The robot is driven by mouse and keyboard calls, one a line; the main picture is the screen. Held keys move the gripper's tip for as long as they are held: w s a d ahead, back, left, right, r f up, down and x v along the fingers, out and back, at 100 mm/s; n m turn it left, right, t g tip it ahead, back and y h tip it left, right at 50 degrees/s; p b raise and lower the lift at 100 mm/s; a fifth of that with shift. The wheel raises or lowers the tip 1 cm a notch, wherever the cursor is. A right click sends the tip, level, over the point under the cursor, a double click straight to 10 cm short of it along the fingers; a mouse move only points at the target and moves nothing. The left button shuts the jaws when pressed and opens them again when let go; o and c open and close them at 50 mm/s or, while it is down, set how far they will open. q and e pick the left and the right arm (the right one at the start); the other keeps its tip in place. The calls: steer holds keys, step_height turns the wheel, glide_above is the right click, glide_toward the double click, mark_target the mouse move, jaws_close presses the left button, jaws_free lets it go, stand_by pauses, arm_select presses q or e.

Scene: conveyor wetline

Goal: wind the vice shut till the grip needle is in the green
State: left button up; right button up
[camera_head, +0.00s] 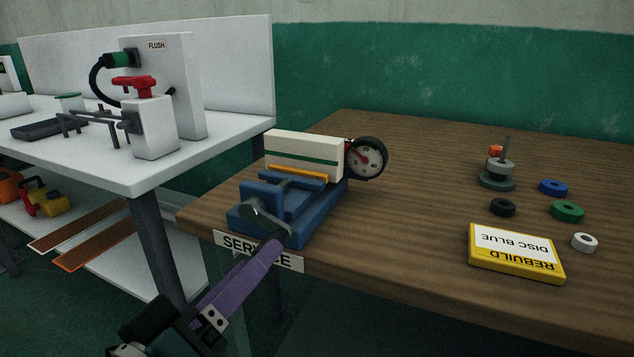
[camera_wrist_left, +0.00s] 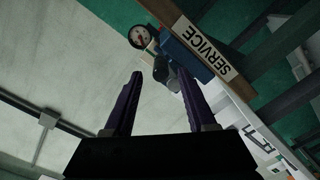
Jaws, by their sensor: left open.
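The blue vice (camera_head: 318,211) sits at the left front of the wooden bench, with a white block marked by a green stripe (camera_head: 300,156) on it. Its grey crank handle (camera_head: 264,214) faces the front edge. The round grip gauge (camera_head: 366,158) has a red needle pointing up-left; I cannot make out a green band. My left gripper (camera_head: 274,243), with purple fingers, reaches up from below to just short of the crank. In the left wrist view the fingers (camera_wrist_left: 160,70) are open and empty, with the grey crank showing beyond and between the tips. My right gripper is out of view.
A SERVICE label (camera_head: 259,250) is on the bench's front edge, close to my left fingers. A yellow REBUILD DISC BLUE box (camera_head: 517,253), several coloured rings and a post with discs (camera_head: 499,175) are at right. A white FLUSH bench (camera_head: 235,133) stands left.

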arm_select(q)
steer(key=p+v, duration=0.1)
steer(key=v, duration=0.4)
steer(key=shift+p, duration=0.3)
steer(key=shift+r, duration=0.1)
steer(key=s+a+r+m+g+y+p, duration=0.3)
steer(key=s+a+r+g+p, duration=0.1)
steer(key=s+r+g+p, duration=0.4)
steer(key=s+a+r+m+g+y+p, duration=0.3)
steer(key=s+r+m+g+p, duration=0.15)
steer(key=s+r+p, duration=0.55)
step_height(320, 180, up, 35)
steer(key=p, duration=3.7)
steer(key=shift+a+g+p, duration=0.2)
steer(key=shift+g+p, duration=0.15)
steer(key=shift+g, duration=0.1)
steer(key=shift+w+f+n, duration=0.15)
steer(key=shift+f+n, duration=0.05)
steer(key=shift+n, duration=0.05)
